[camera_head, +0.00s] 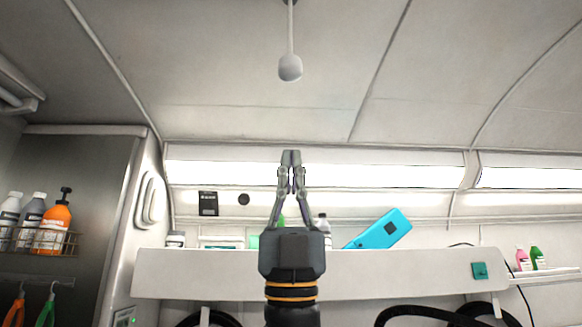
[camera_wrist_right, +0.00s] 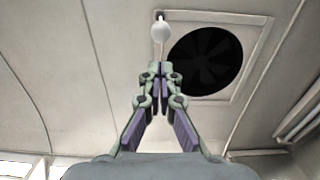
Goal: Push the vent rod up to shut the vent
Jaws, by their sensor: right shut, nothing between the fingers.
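The vent rod (camera_head: 290,40) hangs from the ceiling in the head view, with a pale rounded knob (camera_head: 290,68) at its lower end. My right gripper (camera_head: 291,155) points up below the knob in that view, shut and empty, with a visible gap between fingertips and knob. In the right wrist view the knob (camera_wrist_right: 164,32) shows just beyond the shut fingertips (camera_wrist_right: 161,68). The vent (camera_wrist_right: 207,60) is a dark round fan opening in a pale square frame, beside the rod. Whether the knob touches the fingertips cannot be told from the wrist view. My left gripper is not in view.
A white shelf (camera_head: 400,268) with bottles and a blue case (camera_head: 380,232) runs behind my arm. A wire rack (camera_head: 62,242) with bottles is at left. A lit strip (camera_head: 400,173) crosses the wall. The space around the knob is clear.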

